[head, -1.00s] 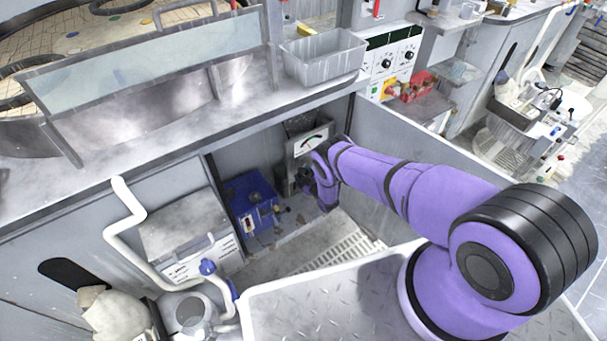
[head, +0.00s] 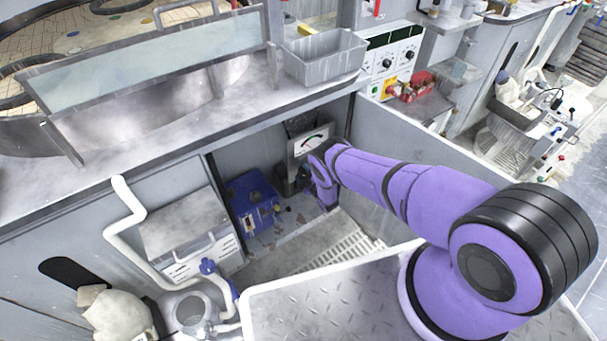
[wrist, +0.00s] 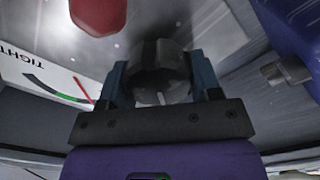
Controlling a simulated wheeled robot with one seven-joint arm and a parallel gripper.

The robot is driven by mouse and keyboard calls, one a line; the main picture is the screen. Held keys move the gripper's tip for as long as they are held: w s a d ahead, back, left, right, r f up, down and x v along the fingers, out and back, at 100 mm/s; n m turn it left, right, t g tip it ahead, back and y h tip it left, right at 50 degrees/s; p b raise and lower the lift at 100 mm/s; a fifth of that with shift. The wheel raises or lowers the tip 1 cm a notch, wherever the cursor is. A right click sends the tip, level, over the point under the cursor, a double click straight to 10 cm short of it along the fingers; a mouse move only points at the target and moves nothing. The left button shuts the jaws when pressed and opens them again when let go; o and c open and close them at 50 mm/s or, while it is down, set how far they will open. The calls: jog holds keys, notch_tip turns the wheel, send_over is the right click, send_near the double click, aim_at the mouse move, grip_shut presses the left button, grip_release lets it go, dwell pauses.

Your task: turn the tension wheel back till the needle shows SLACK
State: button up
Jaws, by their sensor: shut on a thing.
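The tension wheel (wrist: 160,72), a dark ribbed knob, sits between the two fingers of my gripper (wrist: 162,88) in the wrist view. My gripper is shut on it, one finger on each side. The white gauge (wrist: 48,92) lies at the left of that view, with the word TIGHT upside down near the edge. A red needle line (wrist: 82,88) meets the green part of the arc. The word SLACK cannot be seen; my gripper hides part of the dial. In the head view, the gauge (head: 309,146) shows above my wrist, which hides the wheel.
A blue box (head: 251,199) stands just left of my gripper inside the open cabinet. A red rounded part (wrist: 98,14) is near the wheel. The grey counter (head: 130,165) overhangs the opening, and a panel (head: 385,150) stands along its right side.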

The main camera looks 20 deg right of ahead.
jog(key=o, duration=0.9)
jog(key=v, duration=1.1)
